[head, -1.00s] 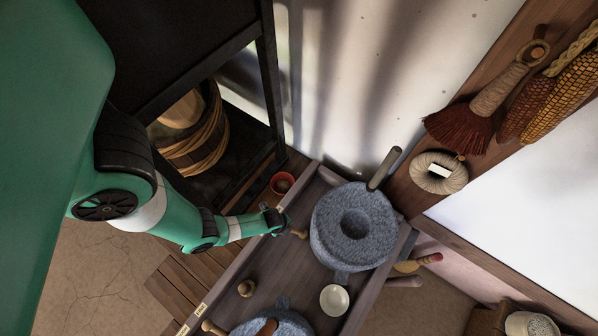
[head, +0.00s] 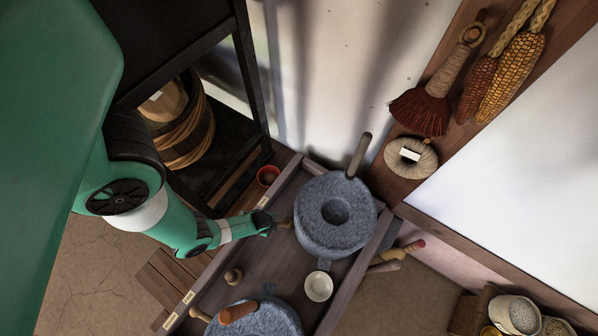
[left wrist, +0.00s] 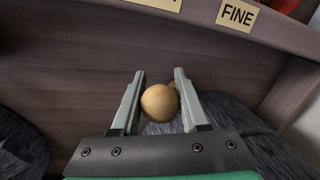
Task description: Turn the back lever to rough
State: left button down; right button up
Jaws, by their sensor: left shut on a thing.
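My left gripper (head: 274,226) is at the inner side of the wooden tray's edge, beside the back quern (head: 350,229). In the left wrist view its two fingers (left wrist: 158,100) stand on either side of the round wooden knob (left wrist: 160,103) of the back lever, shut on it. In the head view the lever (head: 286,224) shows as a short brown piece between gripper and quern. A "FINE" label (left wrist: 237,14) is on the tray edge, right of the knob in the wrist view. Another label (left wrist: 162,3) is cut off at the top. My right gripper is not in view.
The front quern (head: 270,322) has a brown handle (head: 238,313). A small turned knob (head: 233,276) and a cream bowl (head: 318,286) stand in the tray. A red cup (head: 267,176) is behind the tray edge. A grey handle (head: 358,155) rises by the back quern.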

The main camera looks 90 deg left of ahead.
pick_arm(q)
jog(key=shift+c, duration=2.2)
grip_release()
jog(key=r+p, duration=0.2)
jog(key=r, duration=0.1)
jog(key=d+r+p, duration=0.1)
jog(key=r+p, duration=0.2)
jog(key=r, duration=0.1)
jog(key=d+r+p, duration=0.1)
jog(key=r+p, duration=0.1)
jog(key=r, duration=0.1)
jog(key=shift+s+r, duration=0.3)
jog(key=shift+s, duration=0.1)
jog(key=shift+r+p, duration=0.35)
jog(key=shift+r, duration=0.05)
